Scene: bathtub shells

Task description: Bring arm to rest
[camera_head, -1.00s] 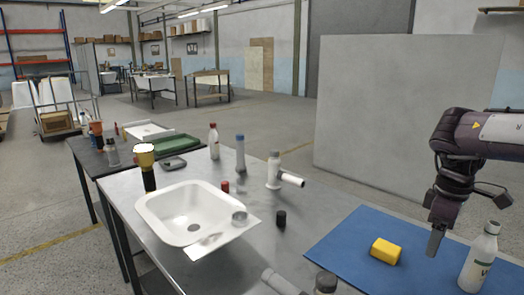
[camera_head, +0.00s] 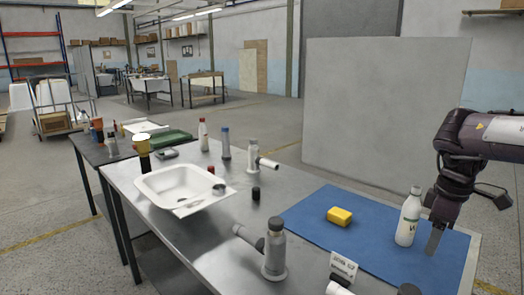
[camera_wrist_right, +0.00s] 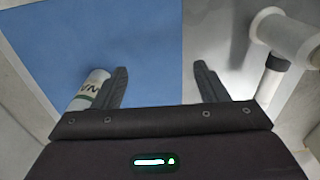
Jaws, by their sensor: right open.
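My right gripper (camera_head: 435,241) comes in from the right and points down over the right part of the blue mat (camera_head: 375,262). It is open with nothing between its fingers, as the right wrist view (camera_wrist_right: 163,84) shows. A white bottle (camera_head: 409,217) with dark lettering stands on the mat just left of the gripper. In the right wrist view the bottle (camera_wrist_right: 88,92) lies outside the left finger; I cannot tell whether they touch. My left gripper is not in view.
A white basin (camera_head: 160,184) is on the metal table. A large grey panel (camera_head: 385,110) stands behind.

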